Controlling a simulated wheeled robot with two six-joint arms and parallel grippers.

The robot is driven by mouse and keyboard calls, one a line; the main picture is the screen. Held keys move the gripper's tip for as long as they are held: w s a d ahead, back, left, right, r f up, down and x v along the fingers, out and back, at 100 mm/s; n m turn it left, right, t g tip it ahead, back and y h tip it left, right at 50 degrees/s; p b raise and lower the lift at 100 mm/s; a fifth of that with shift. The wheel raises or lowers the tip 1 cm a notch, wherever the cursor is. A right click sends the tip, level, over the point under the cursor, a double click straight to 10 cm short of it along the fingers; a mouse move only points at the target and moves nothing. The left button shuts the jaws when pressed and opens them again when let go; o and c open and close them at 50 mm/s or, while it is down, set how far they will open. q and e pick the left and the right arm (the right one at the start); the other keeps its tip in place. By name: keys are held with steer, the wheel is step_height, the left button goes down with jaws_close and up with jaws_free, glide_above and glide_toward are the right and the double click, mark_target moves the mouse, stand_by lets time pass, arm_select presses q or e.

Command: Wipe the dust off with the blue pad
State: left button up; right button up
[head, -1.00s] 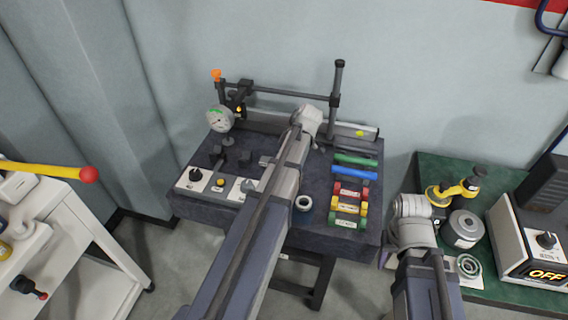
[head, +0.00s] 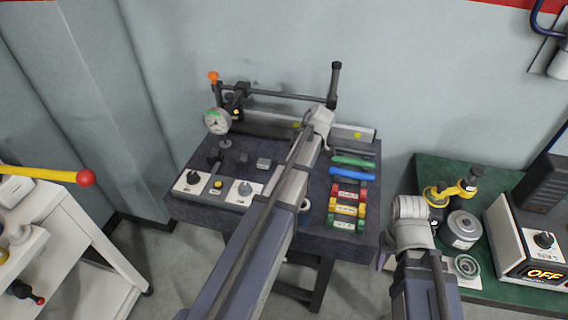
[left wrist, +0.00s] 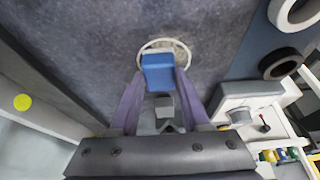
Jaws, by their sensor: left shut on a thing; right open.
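The blue pad (left wrist: 158,72) is held between the purple fingers of my left gripper (left wrist: 160,88), seen in the left wrist view. The pad is over a thin pale circle (left wrist: 184,50) on the dark speckled bench top (left wrist: 95,45). A lighter, dusty-looking patch (left wrist: 165,46) shows inside the circle, partly hidden by the pad. I cannot tell whether the pad touches the surface. In the head view my left arm hides this spot and the left gripper's fingers. My right gripper (head: 386,259) shows only in part beside its wrist, low between the two benches; it is open.
The bench carries a dial gauge (head: 217,121), a black-knobbed control box (head: 193,183), colored blocks (head: 348,193) and a back rail (head: 355,133). A green-topped table (head: 432,168) with a yellow-and-black tool stands right. A white cart (head: 65,215) stands left.

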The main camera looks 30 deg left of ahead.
arm_select(q)
steer(key=shift+d, duration=0.25)
steer(key=shift+w+d, duration=0.25)
steer(key=shift+d, duration=0.7)
steer(key=shift+w+d, duration=0.25)
steer(key=shift+d, duration=0.7)
steer(key=shift+f, duration=0.1)
steer(key=shift+s, duration=0.1)
jaws_close()
steer(key=shift+a, duration=0.1)
steer(key=shift+s+a, duration=0.2)
steer(key=shift+a, duration=0.8)
steer(key=shift+s+a, duration=0.2)
steer(key=shift+a, duration=0.75)
steer(key=shift+s+a, duration=0.25)
steer(key=shift+a, duration=0.75)
steer(key=shift+s+a, duration=0.25)
steer(key=shift+a, duration=0.75)
